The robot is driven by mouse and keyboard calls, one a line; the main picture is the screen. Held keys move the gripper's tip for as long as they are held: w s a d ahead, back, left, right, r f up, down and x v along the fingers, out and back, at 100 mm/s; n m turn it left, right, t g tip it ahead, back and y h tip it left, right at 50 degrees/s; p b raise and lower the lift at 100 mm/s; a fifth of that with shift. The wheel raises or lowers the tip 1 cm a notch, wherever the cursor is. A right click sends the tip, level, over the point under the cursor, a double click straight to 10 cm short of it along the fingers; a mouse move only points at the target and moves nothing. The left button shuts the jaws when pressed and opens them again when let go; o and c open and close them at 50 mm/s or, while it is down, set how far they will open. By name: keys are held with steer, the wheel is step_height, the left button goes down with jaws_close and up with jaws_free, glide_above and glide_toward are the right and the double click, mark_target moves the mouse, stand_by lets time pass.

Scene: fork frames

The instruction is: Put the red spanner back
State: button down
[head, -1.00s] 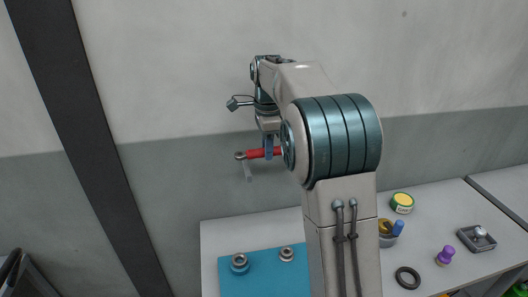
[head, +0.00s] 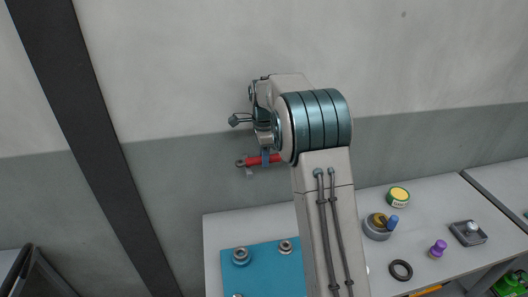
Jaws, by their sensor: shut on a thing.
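The red spanner (head: 254,161) is roughly level in front of the grey lower wall, its dark ring end pointing left. My gripper (head: 265,157) is shut on it near its middle, with a blue finger across the red shaft. The spanner's right end is hidden behind my arm. A small pale grey piece (head: 249,173) shows just below the spanner's left part. I cannot tell whether it is fixed to the wall or touches the spanner.
Below is a pale table with a blue mat (head: 254,268) bearing metal nut-like parts (head: 241,256). To the right are a yellow-green tape roll (head: 398,196), a grey round dish (head: 377,229), a black ring (head: 400,270), a purple knob (head: 438,248) and a grey block (head: 468,234).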

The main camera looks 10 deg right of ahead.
steer(key=shift+f, duration=0.2)
steer(key=c, duration=1.1)
jaws_free()
steer(key=shift+c, duration=0.2)
steer(key=shift+b, duration=0.35)
step_height(320, 180, up, 14)
steer(key=s+b, duration=0.1)
steer(key=b, duration=0.1)
steer(key=s+n+t, duration=0.2)
steer(key=s+n, duration=0.8)
steer(key=s, duration=1)
steer(key=s+f+n+t+b, duration=0.1)
steer(key=s+f+n+t, duration=0.1)
steer(key=s+f+n, duration=0.6)
steer(key=s+f, duration=0.3)
steer(key=s, duration=0.3)
steer(key=shift+f+b, duration=0.2)
steer(key=shift+b, duration=0.15)
